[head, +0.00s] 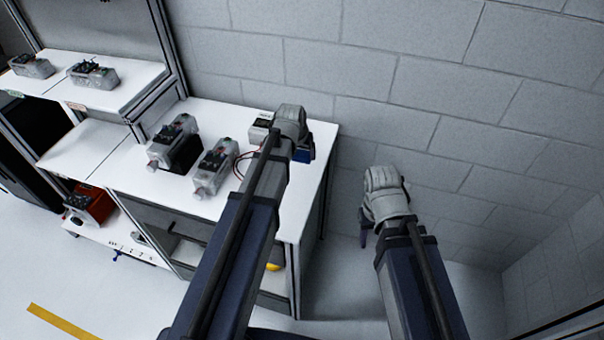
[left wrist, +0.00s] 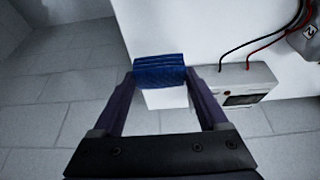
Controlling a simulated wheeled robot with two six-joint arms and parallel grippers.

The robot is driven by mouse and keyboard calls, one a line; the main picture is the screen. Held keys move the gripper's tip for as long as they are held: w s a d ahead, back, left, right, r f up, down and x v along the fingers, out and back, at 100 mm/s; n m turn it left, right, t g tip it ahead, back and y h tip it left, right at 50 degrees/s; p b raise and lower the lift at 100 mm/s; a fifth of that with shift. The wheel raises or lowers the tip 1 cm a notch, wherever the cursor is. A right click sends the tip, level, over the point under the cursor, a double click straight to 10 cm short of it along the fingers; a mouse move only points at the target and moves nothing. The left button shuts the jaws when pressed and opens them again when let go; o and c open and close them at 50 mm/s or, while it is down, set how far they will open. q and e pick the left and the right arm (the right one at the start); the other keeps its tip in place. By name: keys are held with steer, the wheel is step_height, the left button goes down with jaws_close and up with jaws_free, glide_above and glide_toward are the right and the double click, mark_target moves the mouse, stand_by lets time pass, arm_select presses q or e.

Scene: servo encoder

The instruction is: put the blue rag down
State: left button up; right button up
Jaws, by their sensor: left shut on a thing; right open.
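The blue rag (left wrist: 160,70) is folded and pinched between the fingertips of my left gripper (left wrist: 160,82) in the left wrist view. In the head view a little of the rag (head: 303,154) shows beside my left gripper (head: 298,150), at the right end of the white bench top (head: 318,150). I cannot tell whether the rag touches the bench top. My right gripper (head: 367,226) is open and empty, out beyond the bench's right edge, near the wall.
A white meter box (left wrist: 240,84) with red and black leads sits right of the rag. Several grey servo units (head: 213,167) stand further left on the bench. A shelf (head: 95,88) rises at far left. The block wall (head: 430,110) is behind.

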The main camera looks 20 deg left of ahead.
mark_target(303, 174)
arm_select(q)
steer(key=shift+f+b, duration=3.4)
steer(key=shift+f, duration=0.6)
steer(key=shift+f, duration=0.2)
steer(key=o, duration=1.1)
steer(key=shift+r, duration=0.15)
